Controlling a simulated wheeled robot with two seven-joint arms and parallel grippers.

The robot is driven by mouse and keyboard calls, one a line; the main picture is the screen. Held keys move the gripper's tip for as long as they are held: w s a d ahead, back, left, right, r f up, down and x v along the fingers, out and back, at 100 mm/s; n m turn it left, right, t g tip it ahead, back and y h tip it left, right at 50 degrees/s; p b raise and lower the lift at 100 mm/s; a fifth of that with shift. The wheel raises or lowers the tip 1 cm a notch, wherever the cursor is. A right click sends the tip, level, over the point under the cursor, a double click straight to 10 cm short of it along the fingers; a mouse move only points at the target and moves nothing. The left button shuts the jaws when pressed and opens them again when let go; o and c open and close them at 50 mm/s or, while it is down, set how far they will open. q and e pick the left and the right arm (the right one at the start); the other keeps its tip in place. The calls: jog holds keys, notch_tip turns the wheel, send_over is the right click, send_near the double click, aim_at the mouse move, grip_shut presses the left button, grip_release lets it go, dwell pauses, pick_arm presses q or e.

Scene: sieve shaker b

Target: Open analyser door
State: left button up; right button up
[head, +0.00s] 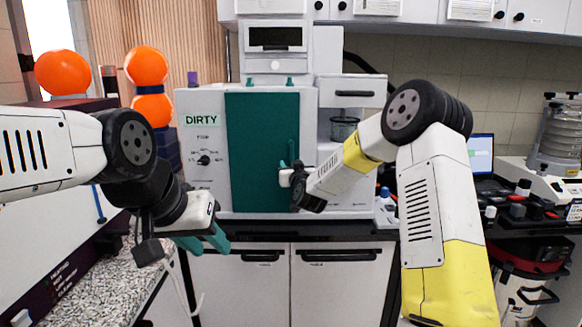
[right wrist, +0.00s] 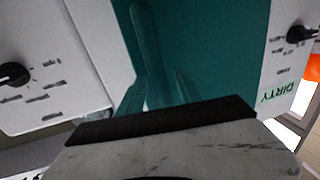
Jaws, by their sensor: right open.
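The analyser (head: 206,170) is a white cabinet with a "DIRTY" label on its front. Its teal door (head: 256,130) looks shut. An upright teal handle bar (right wrist: 147,45) stands on the door, near its right side in the head view. My right gripper (head: 290,165) is at this handle, with its teal fingers open. In the right wrist view the bar seems to lie between the fingertips (right wrist: 158,95); contact cannot be told. My left gripper (head: 204,242) hangs low at the left, in front of the counter edge, with its fingers apart and empty.
A black counter edge (head: 300,228) and cupboards run below the analyser. Orange spheres (head: 146,66) stand to its left. A laptop (head: 481,155) and a sieve stack (head: 560,137) are at the right. A speckled worktop (head: 95,280) lies at lower left.

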grip_shut()
dwell(1.4)
